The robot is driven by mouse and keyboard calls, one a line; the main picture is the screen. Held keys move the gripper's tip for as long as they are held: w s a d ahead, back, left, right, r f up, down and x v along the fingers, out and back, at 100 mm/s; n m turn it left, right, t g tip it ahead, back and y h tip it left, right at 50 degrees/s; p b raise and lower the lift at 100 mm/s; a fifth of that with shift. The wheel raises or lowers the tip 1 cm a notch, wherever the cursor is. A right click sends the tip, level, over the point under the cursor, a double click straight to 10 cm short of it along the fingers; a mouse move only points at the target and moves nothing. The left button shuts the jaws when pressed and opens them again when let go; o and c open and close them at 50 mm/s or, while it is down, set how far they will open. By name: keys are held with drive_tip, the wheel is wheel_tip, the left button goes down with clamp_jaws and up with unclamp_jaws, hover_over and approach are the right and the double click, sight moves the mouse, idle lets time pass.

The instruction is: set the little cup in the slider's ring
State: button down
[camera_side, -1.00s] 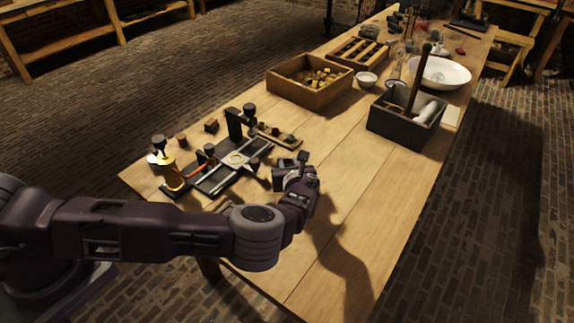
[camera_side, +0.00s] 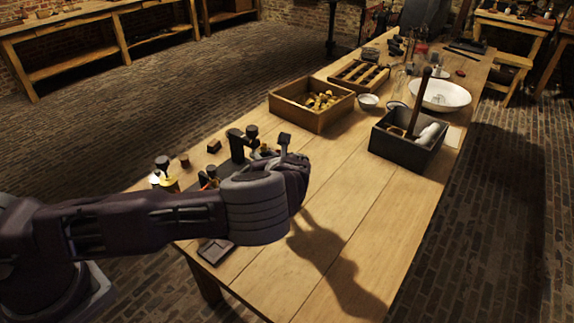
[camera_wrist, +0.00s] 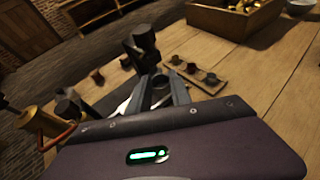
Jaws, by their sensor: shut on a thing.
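My gripper (camera_wrist: 160,94) shows in the wrist view with its two grey fingers around a small dark cup (camera_wrist: 160,82), shut on it. The cup is partly hidden by the fingers. The slider (camera_wrist: 122,106) shows only as a pale metal strip left of the fingers; its ring is hidden behind my gripper. In the side view my arm and hand cover the fingers, the cup and most of the slider.
A wooden strip (camera_wrist: 207,86) with several small dark cups lies right of my fingers. A dark post (camera_wrist: 143,42) stands just beyond them. A brass instrument (camera_wrist: 40,122) stands left. A wooden crate (camera_side: 285,109) and a dark box (camera_side: 398,150) stand farther back. The table's front right is clear.

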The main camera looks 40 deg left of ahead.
drive_tip(key=s+a, duration=0.1)
drive_tip(key=a, duration=0.1)
drive_tip(key=s+a+n+g+y, duration=0.1)
drive_tip(key=s+a, duration=0.1)
drive_tip(key=s+a+n+g, duration=0.1)
drive_tip(key=a, duration=0.1)
drive_tip(key=shift+s+f, duration=0.1)
drive_tip(key=shift+s, duration=0.15)
drive_tip(key=shift+s+a+f+g, duration=0.15)
drive_tip(key=shift+f+g, duration=0.1)
drive_tip(key=shift+g, duration=0.05)
drive_tip(key=shift+f, duration=2.65)
drive_tip(key=shift+r+y, duration=0.3)
drive_tip(key=shift+r, duration=0.45)
drive_tip(key=shift+f, duration=0.8)
drive_tip(key=shift+r, duration=0.15)
drive_tip(key=shift+r, duration=0.65)
